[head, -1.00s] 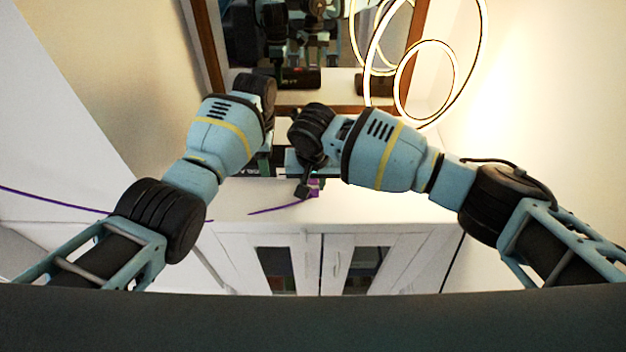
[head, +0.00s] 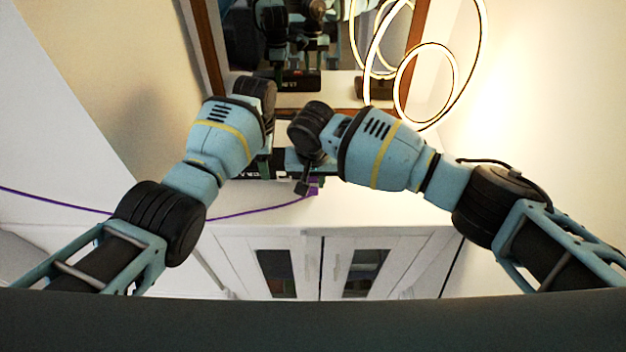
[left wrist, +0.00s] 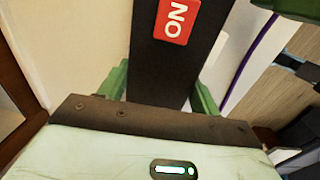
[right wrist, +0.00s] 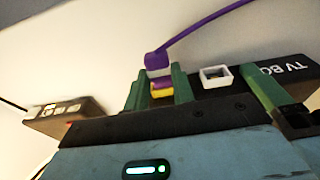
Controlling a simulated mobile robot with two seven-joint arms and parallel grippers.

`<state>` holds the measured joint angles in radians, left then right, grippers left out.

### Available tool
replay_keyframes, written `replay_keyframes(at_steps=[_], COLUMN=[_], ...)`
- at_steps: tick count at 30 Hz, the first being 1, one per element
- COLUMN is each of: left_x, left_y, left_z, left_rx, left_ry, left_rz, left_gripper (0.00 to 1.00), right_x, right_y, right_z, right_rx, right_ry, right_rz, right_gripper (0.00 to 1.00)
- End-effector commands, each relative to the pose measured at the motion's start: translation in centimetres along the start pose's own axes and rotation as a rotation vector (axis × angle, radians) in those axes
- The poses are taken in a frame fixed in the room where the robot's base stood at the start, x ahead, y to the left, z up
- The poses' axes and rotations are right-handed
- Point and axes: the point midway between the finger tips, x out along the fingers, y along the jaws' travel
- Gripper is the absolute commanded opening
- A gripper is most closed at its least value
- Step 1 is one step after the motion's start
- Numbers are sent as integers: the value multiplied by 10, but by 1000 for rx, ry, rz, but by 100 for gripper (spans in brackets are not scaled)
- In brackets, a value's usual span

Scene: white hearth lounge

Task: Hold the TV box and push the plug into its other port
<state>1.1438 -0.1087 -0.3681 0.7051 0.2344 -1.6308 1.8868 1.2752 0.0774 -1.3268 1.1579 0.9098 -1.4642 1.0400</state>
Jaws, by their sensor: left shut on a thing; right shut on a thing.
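The TV box (head: 283,178) is a long black box with white lettering, partly hidden by my arms in the head view. In the right wrist view the box (right wrist: 300,88) has an empty white-rimmed port (right wrist: 215,77). My right gripper (right wrist: 161,88) is shut on the purple plug (right wrist: 155,61), left of that port. Whether the plug's tip sits in anything is hidden. The plug also shows in the head view (head: 313,186).
A purple cable (head: 262,208) runs from the plug to the left. A white cabinet (head: 400,217) stands below, a wood-framed mirror (head: 213,60) behind, and a glowing ring lamp (head: 461,65) at the right.

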Motion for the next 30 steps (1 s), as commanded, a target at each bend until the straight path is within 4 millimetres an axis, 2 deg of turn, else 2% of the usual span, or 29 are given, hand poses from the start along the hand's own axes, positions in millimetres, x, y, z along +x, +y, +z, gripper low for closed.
replay_keyframes(at_steps=[9,10,15,16,30], left_x=[-1,-1,-1,-1,-1], left_y=[0,0,0,0,0], left_z=[0,0,0,0,0], left_rx=[0,0,0,0,1], left_ry=[0,0,0,0,0], left_rz=[1,1,1,1,1], left_gripper=[26,26,26,26,26], right_x=[0,0,0,0,1], right_y=[0,0,0,0,0], right_z=[-6,-6,-6,-6,-6], right_rx=[0,0,0,0,0], right_ry=[1,1,1,1,0], right_rz=[1,0,0,0,1], right_gripper=[3,26,48,50,50])
